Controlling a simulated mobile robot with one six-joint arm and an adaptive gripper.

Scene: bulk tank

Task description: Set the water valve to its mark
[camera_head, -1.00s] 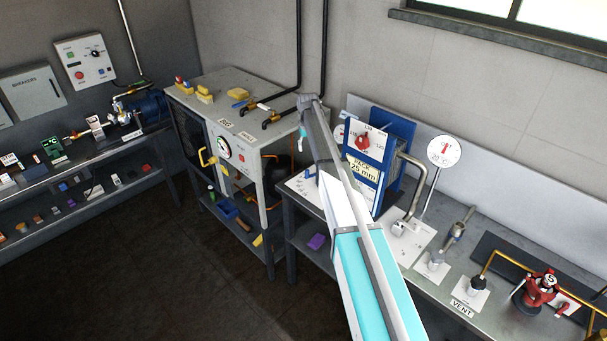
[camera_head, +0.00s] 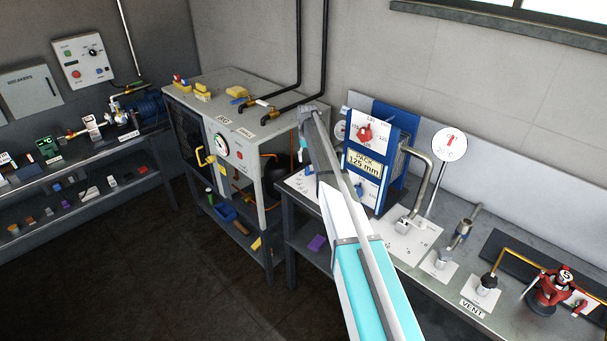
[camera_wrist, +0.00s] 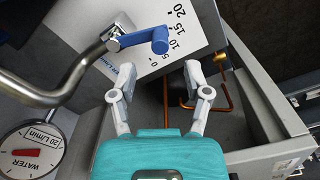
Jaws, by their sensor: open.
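The water valve has a blue lever handle (camera_wrist: 140,40) on a metal pipe, over a white plate (camera_wrist: 201,24) with a printed scale from 0 to 20. The lever's knob end lies near the 10 and 15 figures. A round dial marked WATER, 20 L/min (camera_wrist: 30,148), with a red pointer, shows at lower left in the wrist view. My gripper (camera_wrist: 153,81) is open and empty, its two fingers apart, just below the lever in the picture. No contact with the lever shows. In the head view my arm covers most of the valve area, and the gripper cannot be made out.
A blue stand marked PACK 125 mm (camera_head: 366,162) stands right of my arm. Further right are a bent pipe, a vent valve (camera_head: 487,284) and a red valve (camera_head: 553,287). A grey cabinet (camera_head: 262,140) is to the left. The floor in front is clear.

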